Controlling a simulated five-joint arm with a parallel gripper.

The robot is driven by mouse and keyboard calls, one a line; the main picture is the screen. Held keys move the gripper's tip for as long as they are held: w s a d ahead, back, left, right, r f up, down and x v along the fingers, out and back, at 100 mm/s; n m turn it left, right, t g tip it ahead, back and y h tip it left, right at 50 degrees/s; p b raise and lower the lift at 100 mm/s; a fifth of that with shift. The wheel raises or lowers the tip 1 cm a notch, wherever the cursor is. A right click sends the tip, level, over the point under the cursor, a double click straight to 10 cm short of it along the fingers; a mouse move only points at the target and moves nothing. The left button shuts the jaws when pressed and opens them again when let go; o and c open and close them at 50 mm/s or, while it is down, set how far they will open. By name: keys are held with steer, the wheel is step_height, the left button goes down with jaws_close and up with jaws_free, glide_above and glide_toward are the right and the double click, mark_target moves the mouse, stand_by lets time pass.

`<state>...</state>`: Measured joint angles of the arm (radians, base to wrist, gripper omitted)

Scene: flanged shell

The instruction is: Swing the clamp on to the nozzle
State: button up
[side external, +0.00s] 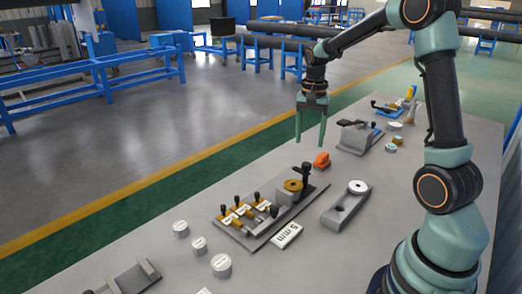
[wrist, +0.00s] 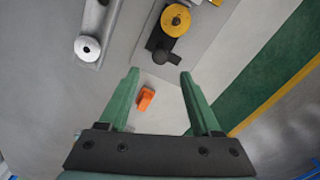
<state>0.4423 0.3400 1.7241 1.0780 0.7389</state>
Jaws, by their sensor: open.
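A grey base plate (side external: 239,234) carries a fixture with a yellow ringed disc (side external: 293,185) on a grey block. A black upright post with a knob (side external: 306,171) stands beside the disc. In the wrist view the yellow disc (wrist: 176,20) and the black knob (wrist: 168,44) show at the top, beyond my fingertips. I cannot tell for certain which parts are the clamp and the nozzle. My gripper (side external: 310,143) is open and empty, pointing down above the table near the post. Its two green fingers (wrist: 159,72) stand apart with nothing between their tips.
An orange piece (side external: 322,160) lies on the table behind the plate. A grey bar with a white disc (side external: 357,187) lies to its right. A grey block with a black handle (side external: 355,136) stands farther back. Several white-topped cylinders (side external: 221,265) and a label plate (side external: 286,236) are nearer.

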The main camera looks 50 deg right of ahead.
mark_target(307, 163)
step_height(307, 163, down, 9)
steer(key=shift+r, duration=0.2)
jaws_close()
